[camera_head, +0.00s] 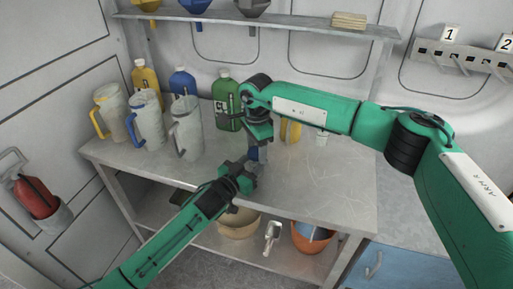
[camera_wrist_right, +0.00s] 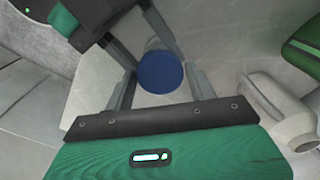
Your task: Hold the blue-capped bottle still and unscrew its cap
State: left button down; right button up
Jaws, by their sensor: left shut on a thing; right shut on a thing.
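The blue cap (camera_wrist_right: 161,73) shows from above in the right wrist view, between the fingers of my right gripper (camera_wrist_right: 162,88). A little of the pale bottle (camera_wrist_right: 154,44) shows behind the cap. In the head view, my right gripper (camera_head: 261,150) points down over the front of the table, shut on the cap. My left gripper (camera_head: 243,171) comes in low from the left and is shut on the bottle. It also shows at the upper left of the right wrist view. The grippers hide most of the bottle in the head view.
Several pale jugs (camera_head: 187,130) stand on the table (camera_head: 315,183) at the left. A green bottle (camera_head: 226,105), a blue bottle (camera_head: 183,84) and a yellow bottle (camera_head: 145,80) stand behind. Bowls (camera_head: 312,238) sit on the lower shelf.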

aim_at(257, 151)
jog(key=shift+r, duration=0.25)
jog(key=shift+r, duration=0.9)
jog(key=shift+r, duration=0.1)
jog(key=shift+r, duration=1.9)
pick_arm(q)
jog(key=c, duration=0.7)
grip_release()
jog(key=shift+c, duration=0.2)
